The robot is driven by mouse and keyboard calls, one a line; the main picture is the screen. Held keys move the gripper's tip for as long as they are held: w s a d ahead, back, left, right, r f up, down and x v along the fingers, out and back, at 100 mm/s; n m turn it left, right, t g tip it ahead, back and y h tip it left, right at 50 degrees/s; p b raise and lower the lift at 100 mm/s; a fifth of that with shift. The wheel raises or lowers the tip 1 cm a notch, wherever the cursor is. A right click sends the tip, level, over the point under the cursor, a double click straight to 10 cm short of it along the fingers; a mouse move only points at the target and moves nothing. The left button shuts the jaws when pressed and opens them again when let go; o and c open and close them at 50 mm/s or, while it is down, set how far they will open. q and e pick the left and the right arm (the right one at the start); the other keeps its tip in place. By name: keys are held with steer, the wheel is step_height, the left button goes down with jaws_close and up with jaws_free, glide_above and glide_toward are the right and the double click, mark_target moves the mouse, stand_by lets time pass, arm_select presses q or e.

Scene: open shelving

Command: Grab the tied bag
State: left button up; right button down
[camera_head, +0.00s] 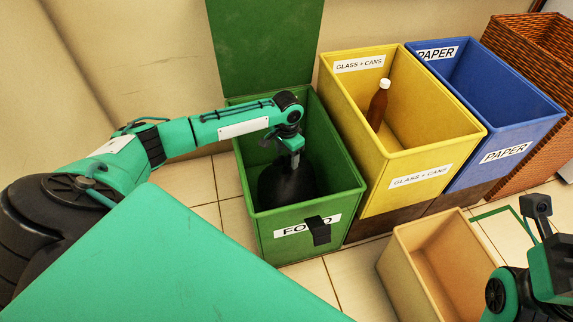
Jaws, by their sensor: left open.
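The tied bag (287,185) is a black plastic bag with a gathered top. It sits inside the green food bin (357,188), whose lid stands open at the back. My left arm reaches over the bin's left wall. My left gripper (293,156) points down into the bin, right at the bag's top. It is open. Whether its fingers are around the neck or just above it is hard to tell. My right arm shows at the lower right; its fingers are not in view.
A yellow glass and cans bin (420,180) holding a brown bottle (378,105) stands right of the green bin. Beyond are a blue paper bin (505,152) and a wicker basket (520,62). An open tan box (412,262) stands in front on the tiled floor.

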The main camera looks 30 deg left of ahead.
arm_select(q)
steer(key=shift+f+b, duration=0.65)
steer(key=shift+f, duration=0.75)
steer(key=shift+c, duration=0.2)
steer(key=shift+r, duration=0.1)
jaws_close()
